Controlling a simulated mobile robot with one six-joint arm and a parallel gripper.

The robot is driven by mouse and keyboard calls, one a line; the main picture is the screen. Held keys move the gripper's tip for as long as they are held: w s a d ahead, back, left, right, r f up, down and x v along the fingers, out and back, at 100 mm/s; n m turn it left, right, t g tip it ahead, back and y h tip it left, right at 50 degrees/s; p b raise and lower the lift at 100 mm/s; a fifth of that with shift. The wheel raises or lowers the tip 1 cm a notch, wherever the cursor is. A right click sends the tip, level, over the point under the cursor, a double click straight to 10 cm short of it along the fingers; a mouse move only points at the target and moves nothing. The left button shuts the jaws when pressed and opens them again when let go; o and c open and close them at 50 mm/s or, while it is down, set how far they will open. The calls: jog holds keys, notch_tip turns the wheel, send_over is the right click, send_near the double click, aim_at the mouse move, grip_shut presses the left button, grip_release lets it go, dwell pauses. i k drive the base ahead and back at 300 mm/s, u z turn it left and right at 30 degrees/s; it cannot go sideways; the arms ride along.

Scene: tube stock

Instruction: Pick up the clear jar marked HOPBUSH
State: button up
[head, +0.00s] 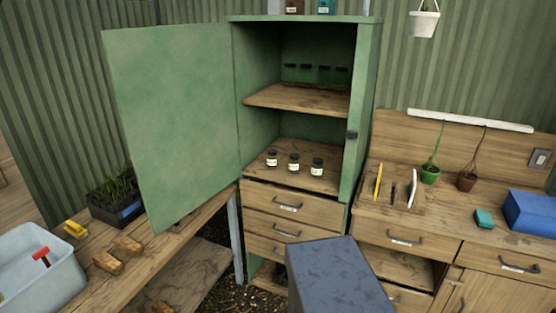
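Three small jars with dark lids and white labels stand in a row on the lower shelf (318,150) of the open green cabinet (240,130). They are the left jar (272,159), the middle jar (294,163) and the right jar (317,167). All are upright and apart from each other. Their labels are too small to read, so I cannot tell which is marked HOPBUSH. My gripper is not in view.
The cabinet door (170,125) stands wide open to the left. A grey-blue box shape (337,275) stands in front of the drawers (290,207). A bench with a tub (40,275) is at left. A worktop with pots and a blue box (530,212) is at right.

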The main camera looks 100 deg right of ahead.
aim_at(272, 158)
jog(key=u, duration=0.05)
jog(key=k, duration=1.75)
jog(key=z, duration=1.2)
jog(key=i, duration=1)
jog(key=z, duration=0.05)
